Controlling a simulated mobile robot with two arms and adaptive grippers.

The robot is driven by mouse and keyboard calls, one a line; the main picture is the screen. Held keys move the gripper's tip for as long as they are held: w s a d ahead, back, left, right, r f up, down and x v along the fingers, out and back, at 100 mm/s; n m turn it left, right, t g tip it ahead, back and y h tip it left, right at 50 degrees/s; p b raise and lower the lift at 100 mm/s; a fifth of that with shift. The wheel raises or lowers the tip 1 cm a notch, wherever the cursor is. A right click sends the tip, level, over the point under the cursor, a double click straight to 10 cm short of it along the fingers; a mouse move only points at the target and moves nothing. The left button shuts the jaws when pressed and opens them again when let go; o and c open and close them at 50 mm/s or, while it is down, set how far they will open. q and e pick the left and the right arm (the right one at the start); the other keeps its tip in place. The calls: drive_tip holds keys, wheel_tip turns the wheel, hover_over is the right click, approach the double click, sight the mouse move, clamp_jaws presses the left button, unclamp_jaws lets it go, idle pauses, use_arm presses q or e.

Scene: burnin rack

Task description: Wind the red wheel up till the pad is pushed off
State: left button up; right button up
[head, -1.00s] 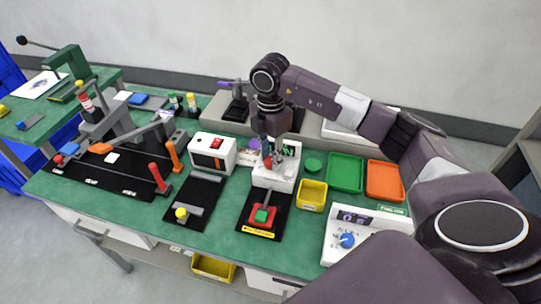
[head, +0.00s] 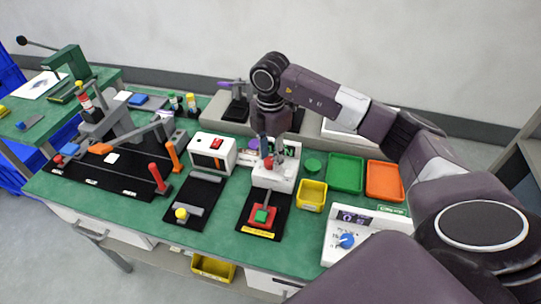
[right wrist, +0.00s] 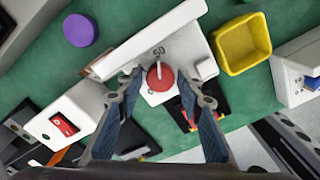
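The red wheel (right wrist: 160,77) is a round knob with a white pointer line, on top of a white box (head: 275,180). In the right wrist view the marks 50 and 0 show beside it. My right gripper (right wrist: 160,84) is open, with one finger on each side of the wheel and small gaps between. In the head view the right gripper (head: 272,155) points down over the box and partly hides the wheel (head: 268,163). My left gripper is not in view.
A yellow bin (head: 312,195) stands close right of the box, with green (head: 346,172) and orange (head: 385,180) trays beyond. A white unit with a red switch (head: 212,152) stands to the left. A blue-knob panel (head: 347,241) is at the front right.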

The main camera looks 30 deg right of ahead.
sight(271, 160)
wheel_tip(271, 160, up, 12)
idle(0.4)
drive_tip(key=shift+f, duration=0.15)
idle(0.3)
